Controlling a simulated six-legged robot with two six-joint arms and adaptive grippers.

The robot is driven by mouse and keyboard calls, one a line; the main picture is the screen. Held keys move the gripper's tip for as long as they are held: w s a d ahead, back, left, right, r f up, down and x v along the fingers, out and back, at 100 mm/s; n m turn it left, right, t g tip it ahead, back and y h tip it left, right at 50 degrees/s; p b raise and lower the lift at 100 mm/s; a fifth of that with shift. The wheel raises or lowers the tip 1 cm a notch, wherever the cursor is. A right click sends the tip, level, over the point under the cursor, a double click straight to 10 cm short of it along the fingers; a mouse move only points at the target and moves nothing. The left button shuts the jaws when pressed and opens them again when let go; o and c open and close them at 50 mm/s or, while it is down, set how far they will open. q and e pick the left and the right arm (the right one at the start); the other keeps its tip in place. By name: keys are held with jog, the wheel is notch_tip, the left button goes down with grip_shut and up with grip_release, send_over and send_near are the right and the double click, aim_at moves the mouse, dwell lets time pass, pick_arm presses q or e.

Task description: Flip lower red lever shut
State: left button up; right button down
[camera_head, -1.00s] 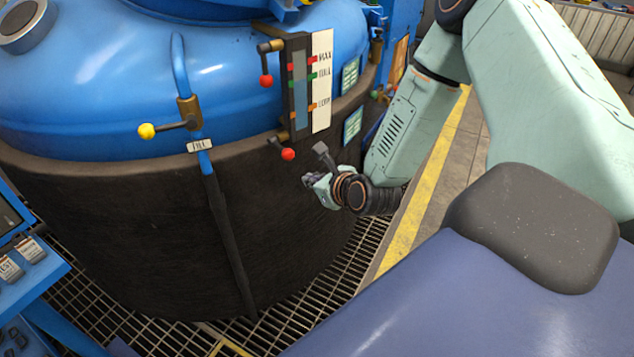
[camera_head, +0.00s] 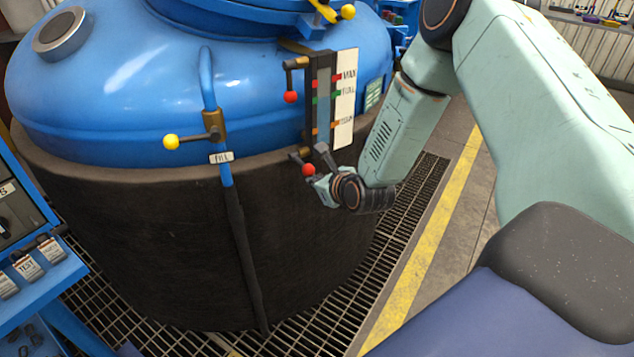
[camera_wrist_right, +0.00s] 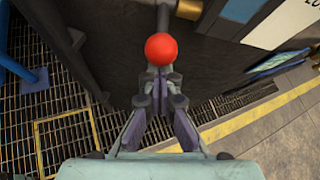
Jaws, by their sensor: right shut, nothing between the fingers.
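My right gripper (camera_head: 313,181) is shut and empty, right at the knob in the head view. In the right wrist view the red knob (camera_wrist_right: 159,49) is just beyond the tips of my shut right gripper (camera_wrist_right: 160,84). I cannot tell whether the tips touch it. The upper red lever (camera_head: 291,97) hangs at the gauge's top, its knob below its pivot. My left gripper is not in view.
A yellow-knobbed fill lever (camera_head: 171,142) stands left of the gauge (camera_head: 323,95). A control panel (camera_head: 28,262) is at the left edge. Grating and a yellow floor line (camera_head: 432,240) lie to the right.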

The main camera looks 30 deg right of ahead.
jog(key=shift+r, duration=0.1)
jog(key=shift+r+g+p, duration=0.35)
jog(key=shift+g+p, duration=0.05)
jog(key=shift+p, duration=0.15)
